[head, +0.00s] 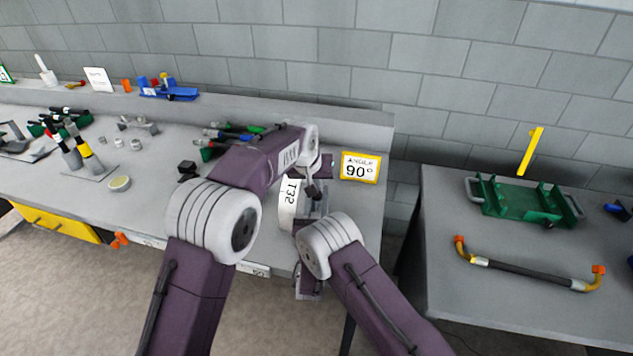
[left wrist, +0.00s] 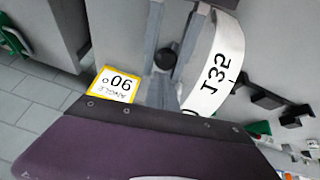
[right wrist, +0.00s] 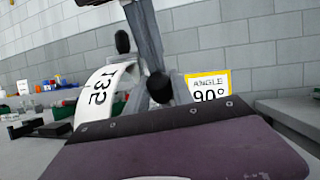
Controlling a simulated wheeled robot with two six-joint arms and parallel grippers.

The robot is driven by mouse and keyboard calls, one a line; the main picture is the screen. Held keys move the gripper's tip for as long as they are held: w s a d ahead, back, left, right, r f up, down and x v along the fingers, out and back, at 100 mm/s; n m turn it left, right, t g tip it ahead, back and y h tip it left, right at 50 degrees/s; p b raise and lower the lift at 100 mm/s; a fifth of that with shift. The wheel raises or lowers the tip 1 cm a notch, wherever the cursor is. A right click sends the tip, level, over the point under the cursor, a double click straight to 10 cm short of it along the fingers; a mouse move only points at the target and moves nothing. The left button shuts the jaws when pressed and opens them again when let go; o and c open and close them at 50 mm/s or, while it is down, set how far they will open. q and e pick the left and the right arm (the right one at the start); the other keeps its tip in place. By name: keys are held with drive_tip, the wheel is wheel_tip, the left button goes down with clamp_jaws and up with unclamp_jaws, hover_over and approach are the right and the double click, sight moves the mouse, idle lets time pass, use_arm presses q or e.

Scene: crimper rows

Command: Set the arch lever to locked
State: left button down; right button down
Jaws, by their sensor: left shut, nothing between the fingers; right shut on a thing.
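The crimping press (head: 316,205) stands at the bench's right end, with a curved white plate marked T32 (head: 289,203). Its grey arch lever with a black knob shows in the right wrist view (right wrist: 158,88) and, upside down, in the left wrist view (left wrist: 166,62). My left gripper (head: 312,190) is shut and empty, pointing down over the press. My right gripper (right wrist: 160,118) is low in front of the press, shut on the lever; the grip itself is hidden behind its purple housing. In the head view my arms cover much of the press.
A yellow-framed card reading angle 90° (head: 360,168) stands right of the press. Tools and coloured-handled crimpers (head: 75,145) lie on the left bench. A second table (head: 450,285) at right holds a green tray (head: 525,203) and a dark bar with yellow ends (head: 525,271). A gap separates the tables.

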use_arm(q)
drive_tip(key=shift+s+a+f, duration=0.15)
drive_tip(key=shift+s+f, duration=0.5)
drive_tip(key=shift+s, duration=0.1)
use_arm(e)
drive_tip(key=c, duration=1.1)
unclamp_jaws()
use_arm(q)
drive_tip(key=shift+w+r, duration=0.1)
